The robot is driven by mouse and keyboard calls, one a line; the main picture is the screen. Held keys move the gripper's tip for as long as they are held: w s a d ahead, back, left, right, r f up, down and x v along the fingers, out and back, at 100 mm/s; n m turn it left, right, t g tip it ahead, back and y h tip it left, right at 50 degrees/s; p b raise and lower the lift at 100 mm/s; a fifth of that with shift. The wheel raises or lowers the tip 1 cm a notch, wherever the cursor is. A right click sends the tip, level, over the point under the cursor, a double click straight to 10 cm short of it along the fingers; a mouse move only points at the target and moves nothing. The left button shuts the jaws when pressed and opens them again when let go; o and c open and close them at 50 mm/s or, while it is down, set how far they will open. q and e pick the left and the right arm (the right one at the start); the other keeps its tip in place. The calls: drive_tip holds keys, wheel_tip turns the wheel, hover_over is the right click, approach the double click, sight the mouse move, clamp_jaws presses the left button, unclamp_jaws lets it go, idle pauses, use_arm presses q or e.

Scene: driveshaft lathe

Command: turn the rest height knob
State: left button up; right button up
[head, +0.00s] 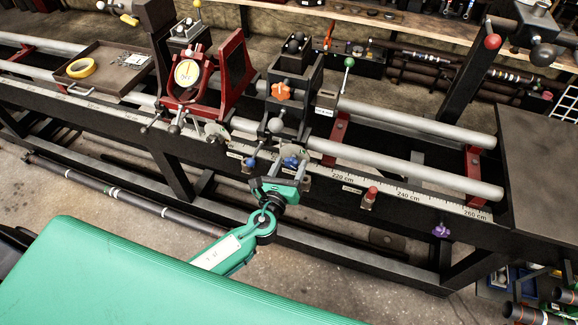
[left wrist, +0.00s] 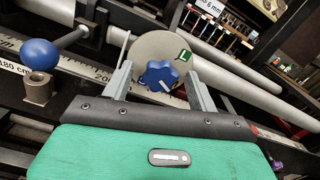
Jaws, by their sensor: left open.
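A blue star-shaped knob (head: 291,161) with a white mark sits on the front of the lathe, just above the scale rail. In the left wrist view the blue knob (left wrist: 158,75) shows in front of a pale round disc with a green "L" label. My left gripper (head: 279,172) is open, its fingers pointing at the knob. In the left wrist view its two fingers stand on either side of the knob, with gaps; I see no clear contact. An orange star knob (head: 281,91) sits higher on the dark carriage. I cannot tell from labels which is the rest height knob. My right gripper is not in view.
A blue ball lever (left wrist: 40,54) stands left of the gripper. A red rest with a dial (head: 187,73), a tray with yellow tape (head: 81,68), a green ball lever (head: 348,62) and a purple knob (head: 440,230) are along the lathe. Open floor lies below.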

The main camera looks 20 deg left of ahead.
use_arm(q)
drive_tip(key=c, duration=1)
